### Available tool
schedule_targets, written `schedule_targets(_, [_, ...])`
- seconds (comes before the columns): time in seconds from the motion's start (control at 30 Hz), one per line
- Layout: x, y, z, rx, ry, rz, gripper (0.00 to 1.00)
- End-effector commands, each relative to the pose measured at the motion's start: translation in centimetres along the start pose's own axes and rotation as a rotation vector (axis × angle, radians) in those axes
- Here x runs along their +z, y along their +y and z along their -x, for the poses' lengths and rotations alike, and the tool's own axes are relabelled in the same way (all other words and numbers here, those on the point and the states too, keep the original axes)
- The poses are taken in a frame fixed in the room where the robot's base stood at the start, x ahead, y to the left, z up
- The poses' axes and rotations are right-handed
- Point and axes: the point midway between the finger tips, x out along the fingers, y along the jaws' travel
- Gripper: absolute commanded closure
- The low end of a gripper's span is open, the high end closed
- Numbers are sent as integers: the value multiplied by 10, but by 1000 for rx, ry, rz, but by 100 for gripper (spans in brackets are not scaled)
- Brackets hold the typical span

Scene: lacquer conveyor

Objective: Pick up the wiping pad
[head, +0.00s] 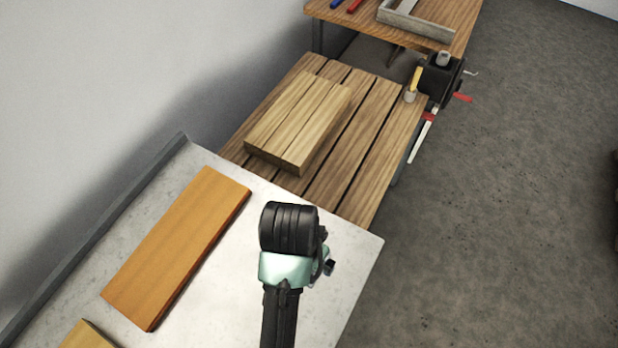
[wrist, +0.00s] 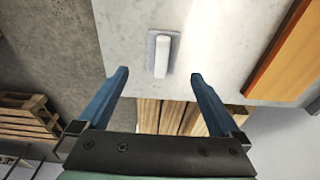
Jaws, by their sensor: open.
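In the wrist view a small grey pad with a raised white handle, which looks like the wiping pad (wrist: 162,54), lies on the pale speckled table top (wrist: 220,40). My gripper (wrist: 160,76) is open, with its two blue fingers spread apart at either side of the picture's middle. The pad lies beyond the fingertips, roughly centred between them, and nothing is between the fingers. In the head view my arm's end stands over the right part of the table top (head: 225,275); the pad and the fingers cannot be seen there, likely hidden by my arm.
An orange-brown board (head: 180,245) lies left of my arm on the table. Part of another board (head: 87,336) shows at the lower left. Beyond stands a slatted wooden bench (head: 375,140) with stacked planks (head: 298,118). A dark vise (head: 440,78) is at the bench's far right corner.

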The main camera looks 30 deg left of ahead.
Motion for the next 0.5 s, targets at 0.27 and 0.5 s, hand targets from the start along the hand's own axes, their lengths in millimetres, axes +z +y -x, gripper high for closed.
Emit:
schedule_targets(0.27, [-2, 0, -44, 0, 2, 0, 0])
schedule_targets(0.5, [-3, -2, -60, -1, 3, 0, 0])
